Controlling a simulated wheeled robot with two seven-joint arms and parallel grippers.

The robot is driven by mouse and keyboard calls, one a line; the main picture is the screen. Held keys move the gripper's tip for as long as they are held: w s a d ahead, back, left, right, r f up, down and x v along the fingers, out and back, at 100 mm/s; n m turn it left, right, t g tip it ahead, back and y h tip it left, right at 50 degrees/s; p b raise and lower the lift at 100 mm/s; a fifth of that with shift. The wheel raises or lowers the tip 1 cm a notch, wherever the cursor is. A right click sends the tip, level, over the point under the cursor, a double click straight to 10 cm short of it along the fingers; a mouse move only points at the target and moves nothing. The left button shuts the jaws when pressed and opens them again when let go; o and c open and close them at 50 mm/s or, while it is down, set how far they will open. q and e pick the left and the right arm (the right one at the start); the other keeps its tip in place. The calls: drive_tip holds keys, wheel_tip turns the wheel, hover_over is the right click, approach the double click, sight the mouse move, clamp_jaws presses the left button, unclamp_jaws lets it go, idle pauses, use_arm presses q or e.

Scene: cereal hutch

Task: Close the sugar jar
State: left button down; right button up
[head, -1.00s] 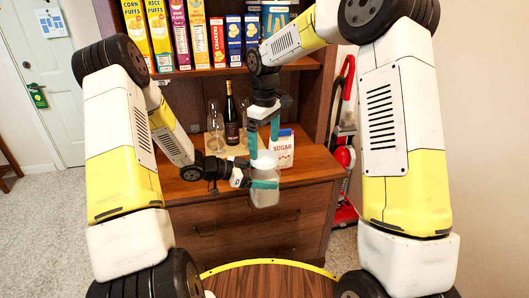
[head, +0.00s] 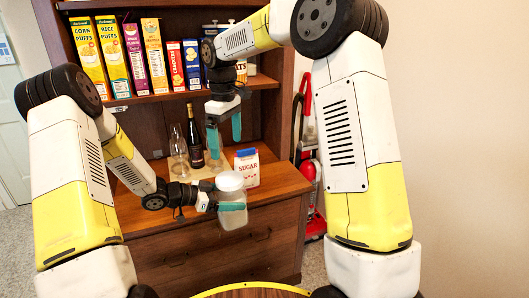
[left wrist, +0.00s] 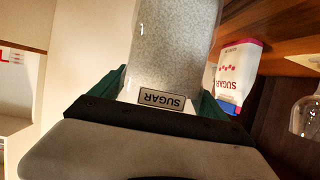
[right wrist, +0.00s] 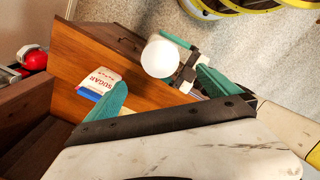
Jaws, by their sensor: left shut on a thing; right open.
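The clear sugar jar (head: 236,217) is held in front of the hutch counter by my left gripper (head: 231,207), whose teal fingers are closed around it. Its SUGAR label (left wrist: 162,99) shows upside down in the left wrist view. The white lid (head: 229,181) sits on top of the jar; I cannot tell how tightly it is seated. The lid shows as a round white disc in the right wrist view (right wrist: 160,58). My right gripper (head: 225,148) is open and empty, pointing down above the lid and apart from it.
A sugar carton (head: 247,169) stands on the wooden counter (head: 280,182) just behind the jar. A dark bottle (head: 196,145) and glasses (head: 178,150) stand to its left. Cereal boxes (head: 131,55) fill the shelf above. A red vacuum (head: 309,170) stands right of the hutch.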

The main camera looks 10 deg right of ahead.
drive_tip(key=s+d+r+m+t+y, duration=0.1)
drive_tip(key=s+d+r+m+t, duration=0.3)
drive_tip(key=s+d+r, duration=0.6)
drive_tip(key=s+d+f+m+t, duration=0.1)
drive_tip(key=s+d+f+m, duration=0.1)
drive_tip(key=s, duration=0.6)
drive_tip(key=s+d+f+m+t+y, duration=0.1)
drive_tip(key=s+d+f+m, duration=0.1)
drive_tip(key=s+d+m, duration=0.3)
drive_tip(key=s, duration=0.3)
drive_tip(key=shift+d+f+m, duration=0.25)
drive_tip(key=shift+d+m, duration=0.05)
